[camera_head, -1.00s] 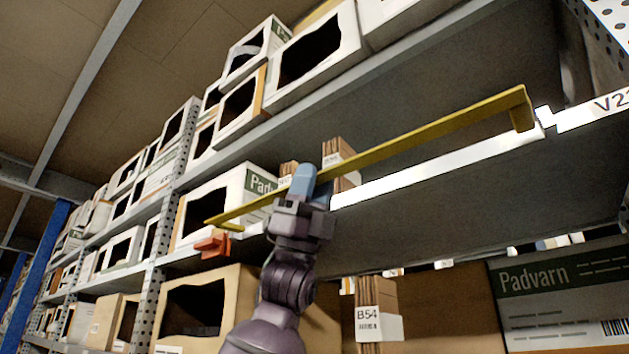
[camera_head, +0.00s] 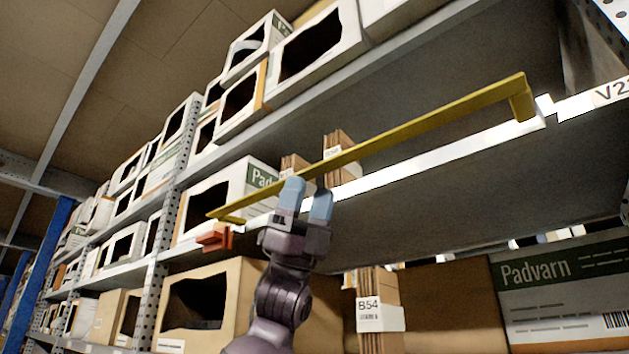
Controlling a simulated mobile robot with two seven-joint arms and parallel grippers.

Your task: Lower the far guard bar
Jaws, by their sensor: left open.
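The guard bar (camera_head: 400,132) is a long yellow bar along the front of a shelf. It slopes from high at the right down to the left, with a bent end at each side. An orange-red bracket (camera_head: 215,238) sits on the shelf edge just below its left end. My left gripper (camera_head: 306,195) is open, with two blue fingertips pointing up just below the bar, left of its middle. No bar shows between the fingers. My right gripper is not in view.
A white box (camera_head: 225,190) stands behind the bar's left end. A Padvarn box (camera_head: 560,290) and a B54 carton (camera_head: 378,300) are below. A perforated upright (camera_head: 165,240) stands at left.

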